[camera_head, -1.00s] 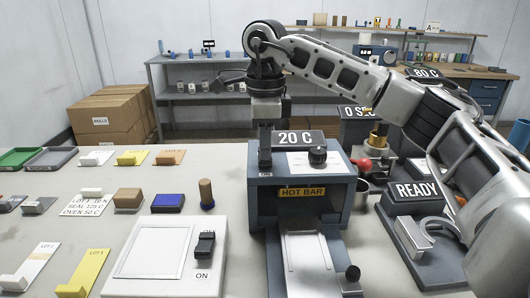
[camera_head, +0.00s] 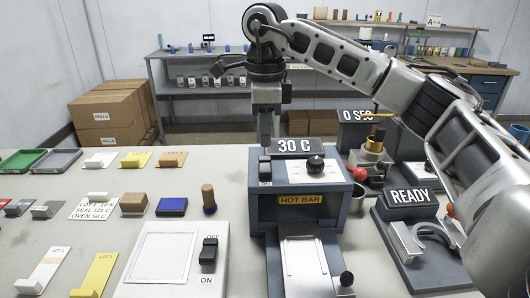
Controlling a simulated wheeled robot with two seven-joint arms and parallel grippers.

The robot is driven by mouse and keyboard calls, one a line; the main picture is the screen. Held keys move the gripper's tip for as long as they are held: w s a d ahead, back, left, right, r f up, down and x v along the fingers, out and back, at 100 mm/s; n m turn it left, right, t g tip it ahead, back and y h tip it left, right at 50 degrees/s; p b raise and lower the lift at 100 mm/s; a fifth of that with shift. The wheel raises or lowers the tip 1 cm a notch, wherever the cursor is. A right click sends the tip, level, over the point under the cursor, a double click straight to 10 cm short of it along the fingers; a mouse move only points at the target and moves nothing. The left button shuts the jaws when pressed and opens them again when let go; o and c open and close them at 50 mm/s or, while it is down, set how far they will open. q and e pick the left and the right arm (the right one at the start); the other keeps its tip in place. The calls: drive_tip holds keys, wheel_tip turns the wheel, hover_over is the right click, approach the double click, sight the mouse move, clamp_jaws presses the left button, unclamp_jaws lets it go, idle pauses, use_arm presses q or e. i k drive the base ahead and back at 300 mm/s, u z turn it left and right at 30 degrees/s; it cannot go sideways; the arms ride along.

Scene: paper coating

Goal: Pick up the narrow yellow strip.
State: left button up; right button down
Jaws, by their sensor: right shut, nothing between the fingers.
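A long yellow strip (camera_head: 95,275) with a raised block at its near end lies flat on the table at the front left, right of a similar white strip (camera_head: 43,272). A shorter yellow piece (camera_head: 136,159) with a block lies in the back row. I cannot tell from size alone which one is called narrow. My right gripper (camera_head: 265,145) is shut and empty, pointing down just above the rocker switch (camera_head: 265,170) on the hot bar box (camera_head: 300,211). It is well away from both yellow pieces. My left gripper is not in view.
The hot bar's display (camera_head: 306,146) reads 30 C. A white plate with a black switch (camera_head: 208,252) stands between the long yellow strip and the hot bar. A wooden-handled stamp (camera_head: 208,199) and a blue pad (camera_head: 172,207) lie behind it. A READY station (camera_head: 411,198) is at right.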

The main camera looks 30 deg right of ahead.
sight(94, 286)
drive_tip(key=k, duration=1)
